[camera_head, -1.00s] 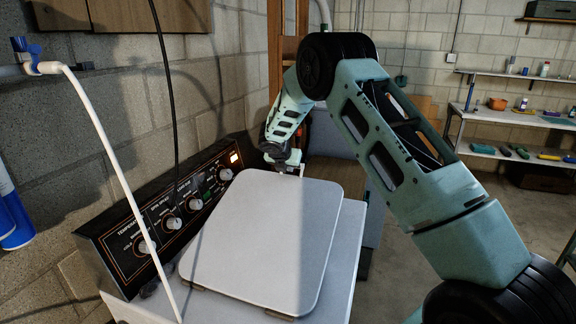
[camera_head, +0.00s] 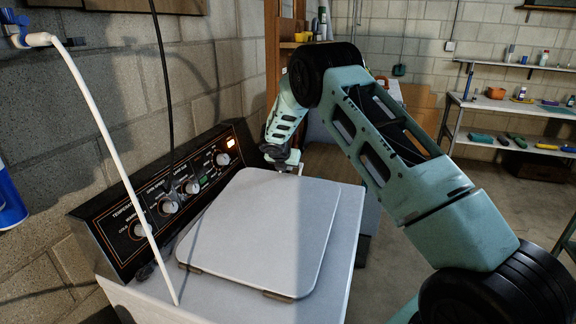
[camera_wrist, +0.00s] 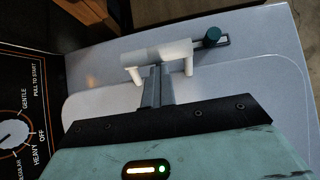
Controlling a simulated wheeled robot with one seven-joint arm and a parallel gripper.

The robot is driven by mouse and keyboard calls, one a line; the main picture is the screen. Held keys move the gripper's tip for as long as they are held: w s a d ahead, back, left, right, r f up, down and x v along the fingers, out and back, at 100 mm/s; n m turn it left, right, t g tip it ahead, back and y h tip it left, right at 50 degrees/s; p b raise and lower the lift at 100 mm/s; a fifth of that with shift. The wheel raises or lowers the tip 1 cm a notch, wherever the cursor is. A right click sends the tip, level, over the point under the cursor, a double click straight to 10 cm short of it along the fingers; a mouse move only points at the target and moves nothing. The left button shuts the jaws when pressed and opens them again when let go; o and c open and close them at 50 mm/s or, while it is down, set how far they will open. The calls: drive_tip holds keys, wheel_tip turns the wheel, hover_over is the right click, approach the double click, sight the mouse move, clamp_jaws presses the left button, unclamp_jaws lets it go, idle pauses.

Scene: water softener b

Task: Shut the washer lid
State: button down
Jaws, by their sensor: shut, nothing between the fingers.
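The washer lid (camera_head: 262,230) is a pale grey rounded panel. It lies flat or nearly flat over the washer top (camera_head: 335,265); any small gap is too fine to tell. My gripper (camera_head: 291,163) is at the lid's far edge. The fingertips are at or very close to the bar; contact is unclear. The lid (camera_wrist: 95,108) also shows there, partly hidden by my gripper's body.
A black control panel (camera_head: 130,213) with several knobs runs along the washer's left side by the block wall. A white pipe (camera_head: 105,145) and a black cable (camera_head: 163,80) hang near it. Shelves (camera_head: 465,95) with small items stand at the back right. Floor is open on the right.

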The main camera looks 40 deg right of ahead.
sight(290, 174)
drive_tip(key=shift+w+d+r, duration=0.1)
drive_tip(key=shift+d+r, duration=0.2)
drive_tip(key=shift+d, duration=0.1)
drive_tip(key=shift+w+d+f+b, duration=0.15)
drive_tip(key=shift+f+b, duration=0.65)
drive_tip(key=shift+f, duration=0.55)
drive_tip(key=shift+w+d+f+b, duration=0.15)
drive_tip(key=shift+f+b, duration=0.65)
drive_tip(key=shift+f, duration=0.55)
drive_tip(key=c, duration=1.7)
unclamp_jaws()
drive_tip(key=shift+r, duration=0.2)
drive_tip(key=b+v, duration=0.1)
drive_tip(key=v, duration=0.4)
drive_tip(key=b+v, duration=0.1)
drive_tip(key=v, duration=0.5)
drive_tip(key=a+f+v, duration=0.1)
drive_tip(key=v, duration=0.5)
drive_tip(key=shift+s+a+r+b, duration=0.1)
drive_tip(key=shift+a+r+b, duration=0.1)
drive_tip(key=shift+b, duration=0.2)
